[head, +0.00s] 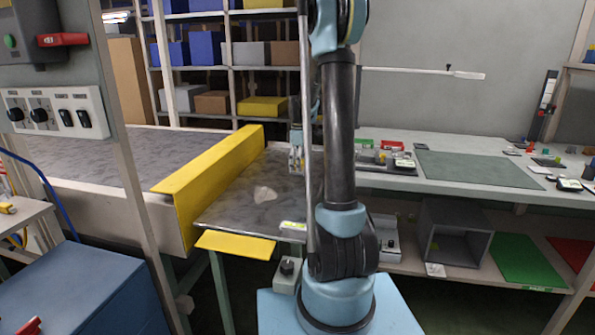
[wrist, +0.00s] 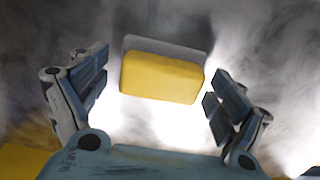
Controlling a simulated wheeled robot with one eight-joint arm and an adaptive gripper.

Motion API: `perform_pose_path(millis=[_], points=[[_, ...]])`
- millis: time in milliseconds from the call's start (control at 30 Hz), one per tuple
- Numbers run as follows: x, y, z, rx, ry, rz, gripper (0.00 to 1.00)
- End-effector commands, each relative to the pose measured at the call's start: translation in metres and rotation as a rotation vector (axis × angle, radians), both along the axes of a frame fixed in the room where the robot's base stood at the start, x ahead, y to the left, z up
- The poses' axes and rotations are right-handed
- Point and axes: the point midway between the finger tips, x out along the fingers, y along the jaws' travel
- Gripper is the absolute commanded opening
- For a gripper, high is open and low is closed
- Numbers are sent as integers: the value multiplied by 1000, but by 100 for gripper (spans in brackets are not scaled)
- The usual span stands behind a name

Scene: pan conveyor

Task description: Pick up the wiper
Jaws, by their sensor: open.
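The wiper (wrist: 161,77) appears to be the yellow block with a thin grey backing in the wrist view. It lies slightly tilted in the picture, between and a little beyond the two fingers. My gripper (wrist: 156,93) is open, with one finger on each side of the wiper and a visible gap on both sides. Neither finger appears to touch it. In the head view my gripper (head: 297,158) is small, partly behind my own arm, above the far right part of the grey metal surface (head: 235,208). I cannot make out the wiper in the head view.
A yellow barrier (head: 215,178) runs along the left of the metal surface. A pale patch (head: 264,193) shows on that surface. A workbench (head: 460,170) with a green mat and small items stands right. Shelves with boxes (head: 262,107) stand behind. A blue cabinet (head: 75,290) is front left.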

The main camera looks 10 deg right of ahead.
Motion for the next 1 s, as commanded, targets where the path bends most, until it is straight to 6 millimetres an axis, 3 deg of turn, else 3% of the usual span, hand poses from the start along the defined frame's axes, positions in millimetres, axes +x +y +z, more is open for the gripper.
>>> perform_pose_path(millis=[167, 367, 500, 767, 1000], points=[[0, 0, 0, 0, 0, 0, 88], [0, 0, 0, 0, 0, 0, 42], [0, 0, 0, 0, 0, 1, 37], [0, 1, 4, 0, 0, 1, 37], [0, 1, 35, 0, 0, 2, 37]])
